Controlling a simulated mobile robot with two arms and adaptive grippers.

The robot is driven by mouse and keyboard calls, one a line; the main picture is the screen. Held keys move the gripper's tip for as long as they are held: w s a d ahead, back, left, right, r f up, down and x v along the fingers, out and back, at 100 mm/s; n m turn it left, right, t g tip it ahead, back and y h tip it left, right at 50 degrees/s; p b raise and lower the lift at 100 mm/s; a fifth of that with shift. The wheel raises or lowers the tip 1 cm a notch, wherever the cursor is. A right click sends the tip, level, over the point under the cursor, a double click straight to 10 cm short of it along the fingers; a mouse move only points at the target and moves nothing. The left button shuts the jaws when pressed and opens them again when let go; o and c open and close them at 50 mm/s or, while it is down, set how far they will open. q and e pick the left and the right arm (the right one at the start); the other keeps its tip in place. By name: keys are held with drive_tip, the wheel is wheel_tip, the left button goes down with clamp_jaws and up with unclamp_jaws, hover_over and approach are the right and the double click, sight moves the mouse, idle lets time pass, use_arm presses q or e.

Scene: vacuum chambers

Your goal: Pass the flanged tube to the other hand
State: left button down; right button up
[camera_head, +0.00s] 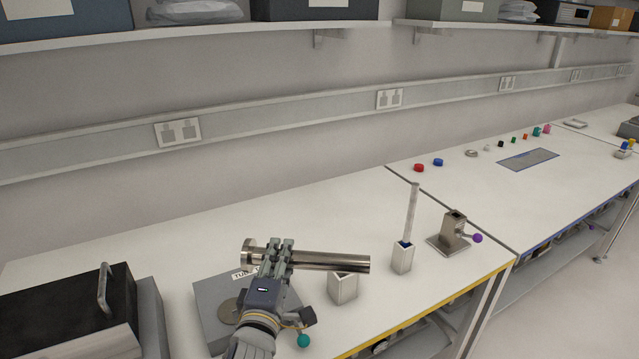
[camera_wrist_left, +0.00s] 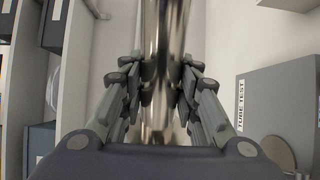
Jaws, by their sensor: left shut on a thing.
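The flanged tube (camera_head: 330,262) is a shiny metal cylinder with a flange at its left end. It lies roughly level in the head view, above the bench. My left gripper (camera_head: 277,257) is shut on it near the flanged end. In the left wrist view the tube (camera_wrist_left: 158,60) runs upright through the picture, with the fingers of my left gripper (camera_wrist_left: 160,97) pressed on it from both sides. My right gripper is not in view.
A grey box labelled "TUBE TEST" (camera_head: 207,307) sits below the gripper. Square metal holders (camera_head: 343,289) (camera_head: 402,259) stand to the right, one with an upright rod (camera_head: 412,212). A clamp with a purple knob (camera_head: 449,234) stands beyond.

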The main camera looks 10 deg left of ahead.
use_arm(q)
drive_tip(key=shift+s+f, duration=0.15)
drive_tip(key=shift+s, duration=0.2)
drive_tip(key=s+a+f, duration=0.1)
drive_tip(key=s+a, duration=0.1)
drive_tip(key=s, duration=0.8)
drive_tip(key=s+a+f, duration=0.2)
drive_tip(key=s+a, duration=0.1)
drive_tip(key=s, duration=0.8)
drive_tip(key=shift+s+f, duration=0.15)
drive_tip(key=shift+f, duration=0.15)
